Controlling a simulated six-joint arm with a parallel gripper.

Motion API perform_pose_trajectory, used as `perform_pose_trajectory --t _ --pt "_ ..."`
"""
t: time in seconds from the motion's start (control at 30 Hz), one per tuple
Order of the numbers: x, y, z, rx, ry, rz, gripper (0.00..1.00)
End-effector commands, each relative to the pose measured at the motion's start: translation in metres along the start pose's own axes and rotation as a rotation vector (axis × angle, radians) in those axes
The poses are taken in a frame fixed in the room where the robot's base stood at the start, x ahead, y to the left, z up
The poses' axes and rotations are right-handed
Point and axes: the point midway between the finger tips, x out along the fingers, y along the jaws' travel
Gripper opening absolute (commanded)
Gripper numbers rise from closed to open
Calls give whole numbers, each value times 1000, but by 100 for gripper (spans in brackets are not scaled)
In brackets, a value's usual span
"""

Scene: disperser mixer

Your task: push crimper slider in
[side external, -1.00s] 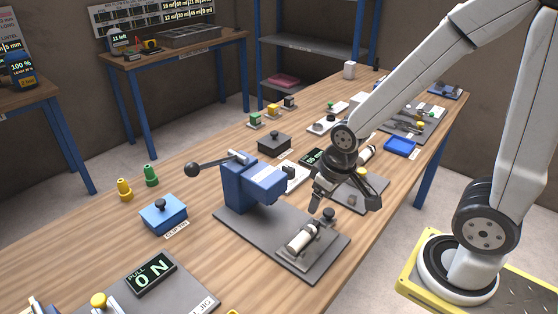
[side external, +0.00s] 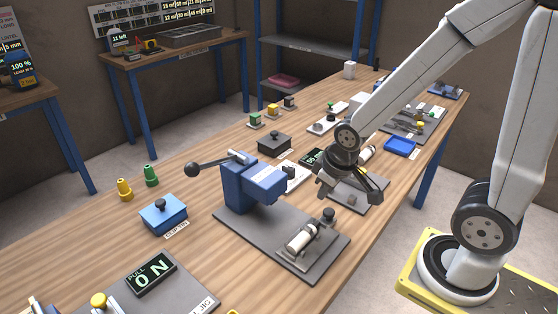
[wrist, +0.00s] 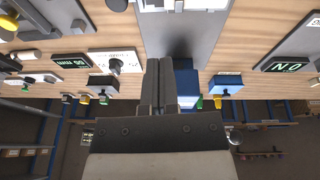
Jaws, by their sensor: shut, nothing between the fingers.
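The blue crimper (side external: 252,185) stands on a grey base plate (side external: 262,238), with a black-knobbed lever (side external: 205,166) sticking out to the left. On the plate's near right end is the slider (side external: 303,246), carrying a pale cylinder, with a dark knob (side external: 328,214) beside it. The slider stands apart from the crimper body. My gripper (side external: 323,192) is shut and empty, above and behind the slider, to the right of the crimper head. In the wrist view its fingers (wrist: 159,70) are together, and the blue crimper (wrist: 186,82) shows just right of them.
A dark box (side external: 274,145) stands behind the crimper, and a blue tray (side external: 400,147) lies at the right. Bare wood shows left of the plate.

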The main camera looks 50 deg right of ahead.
Motion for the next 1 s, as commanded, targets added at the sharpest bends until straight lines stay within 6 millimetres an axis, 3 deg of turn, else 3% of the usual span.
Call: perform_pose_trajectory --t 0.5,0.77,1.0 --pt "6 90 -23 -407 191 176 0" --pt "7 117 -22 -646 265 198 0" --pt "8 131 -9 -866 320 169 0"
